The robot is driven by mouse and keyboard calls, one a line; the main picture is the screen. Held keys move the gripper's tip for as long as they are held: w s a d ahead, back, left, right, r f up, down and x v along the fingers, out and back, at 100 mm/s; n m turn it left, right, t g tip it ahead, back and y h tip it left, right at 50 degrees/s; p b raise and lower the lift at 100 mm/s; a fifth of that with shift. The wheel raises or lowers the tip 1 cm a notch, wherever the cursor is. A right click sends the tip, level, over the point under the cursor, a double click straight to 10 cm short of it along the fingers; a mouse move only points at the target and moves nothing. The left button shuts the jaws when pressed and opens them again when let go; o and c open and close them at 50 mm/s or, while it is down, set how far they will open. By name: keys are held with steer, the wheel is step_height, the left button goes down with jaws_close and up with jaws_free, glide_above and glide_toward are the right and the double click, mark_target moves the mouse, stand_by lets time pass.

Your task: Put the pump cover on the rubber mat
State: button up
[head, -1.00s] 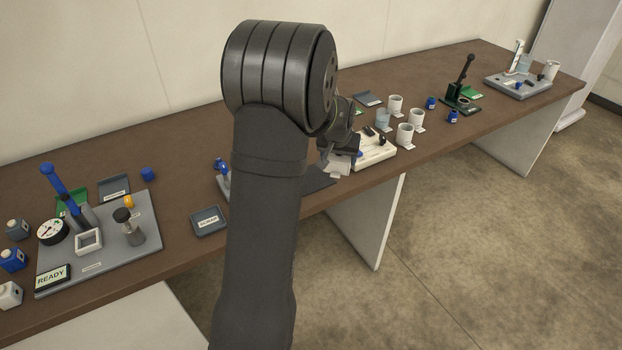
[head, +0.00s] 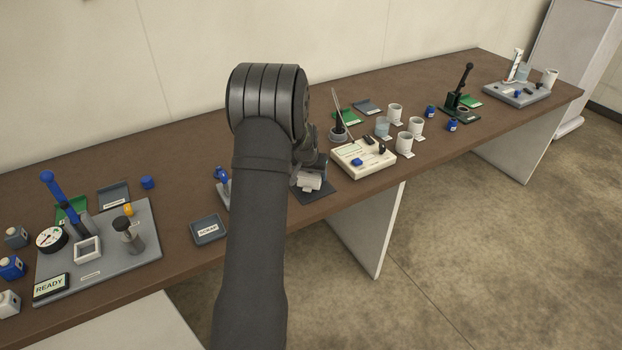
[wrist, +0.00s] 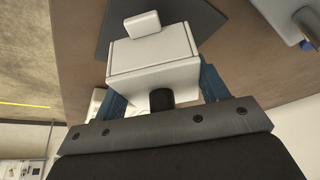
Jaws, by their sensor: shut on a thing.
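The pump cover (wrist: 152,60) is a pale box with a small block on one side. It sits between the two blue fingers of my gripper (wrist: 165,90) in the wrist view, and my gripper is shut on it. In the head view the cover (head: 309,183) shows below my gripper (head: 309,176), partly hidden by my arm. The rubber mat (head: 325,192) is a dark grey sheet near the front edge of the table. The cover is over the mat's area; I cannot tell if they touch. The mat also shows behind the cover in the wrist view (wrist: 112,28).
A cream unit (head: 345,161) with a blue knob stands just right of the mat. A grey labelled tray (head: 208,229) lies left of my arm. A large grey board (head: 150,240) with several parts is at the far left. White cups (head: 404,143) stand to the right.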

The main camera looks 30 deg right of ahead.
steer(key=shift+f, duration=1.1)
steer(key=shift+f, duration=0.15)
steer(key=o, duration=1)
steer(key=v, duration=1.2)
